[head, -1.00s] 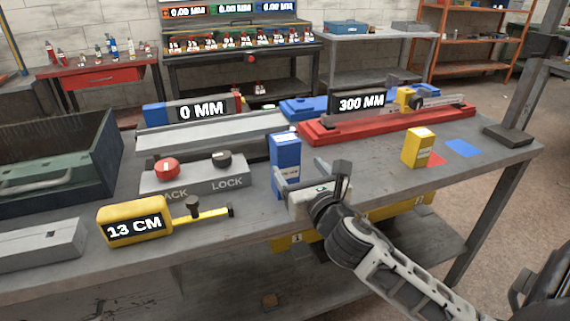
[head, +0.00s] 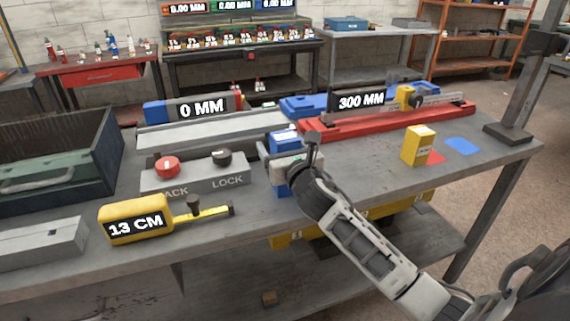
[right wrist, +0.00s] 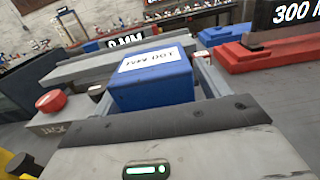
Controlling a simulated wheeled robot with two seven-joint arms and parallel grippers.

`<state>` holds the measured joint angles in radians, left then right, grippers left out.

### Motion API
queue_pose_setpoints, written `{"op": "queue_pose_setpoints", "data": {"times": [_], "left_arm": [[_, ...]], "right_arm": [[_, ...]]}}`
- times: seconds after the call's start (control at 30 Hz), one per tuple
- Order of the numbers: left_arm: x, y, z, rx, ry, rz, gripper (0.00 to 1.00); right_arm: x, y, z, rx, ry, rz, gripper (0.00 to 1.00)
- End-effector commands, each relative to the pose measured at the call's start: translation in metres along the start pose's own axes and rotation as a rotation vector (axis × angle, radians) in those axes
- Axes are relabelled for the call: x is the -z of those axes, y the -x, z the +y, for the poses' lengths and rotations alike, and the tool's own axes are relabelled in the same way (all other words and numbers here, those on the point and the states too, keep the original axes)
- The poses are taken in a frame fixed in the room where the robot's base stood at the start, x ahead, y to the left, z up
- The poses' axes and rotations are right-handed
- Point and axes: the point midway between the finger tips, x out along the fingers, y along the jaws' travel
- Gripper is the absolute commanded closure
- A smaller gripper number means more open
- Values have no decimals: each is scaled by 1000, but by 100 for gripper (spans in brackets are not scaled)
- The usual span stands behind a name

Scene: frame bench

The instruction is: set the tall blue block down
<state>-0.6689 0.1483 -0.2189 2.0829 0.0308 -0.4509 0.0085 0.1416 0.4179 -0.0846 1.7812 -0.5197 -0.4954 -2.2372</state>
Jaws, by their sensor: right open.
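The tall blue block (head: 285,143) stands upright on the grey bench, just right of the button box. My right gripper (head: 288,149) is at the block, its body hiding the block's middle; a bit of the blue lower part shows beneath. In the right wrist view the blue block (right wrist: 155,82), with a white label on top, sits between the two spread fingers of my right gripper (right wrist: 153,75). The jaws are open, with one finger on each side of it. A blue square (head: 462,147) lies flat at the bench's right end. My left gripper is not in view.
A yellow block (head: 417,146) stands beside a red patch (head: 436,157). The red rail (head: 390,122) with the 300 MM sign lies behind. A button box (head: 195,180) and yellow tape measure (head: 135,220) are to the left. Bare bench lies between the gripper and yellow block.

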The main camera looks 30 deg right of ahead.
Motion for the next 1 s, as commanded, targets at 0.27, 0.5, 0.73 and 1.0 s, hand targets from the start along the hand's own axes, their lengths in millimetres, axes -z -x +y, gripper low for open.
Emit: {"op": "queue_pose_setpoints", "data": {"times": [0.27,0.5,0.73,1.0], "left_arm": [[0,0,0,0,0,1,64],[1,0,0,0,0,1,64],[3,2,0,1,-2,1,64],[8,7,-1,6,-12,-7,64]], "right_arm": [[0,0,0,0,0,0,91],[-4,0,0,0,1,-7,99],[-15,0,-1,0,3,-11,99],[-60,18,-7,-3,8,-12,99]]}}
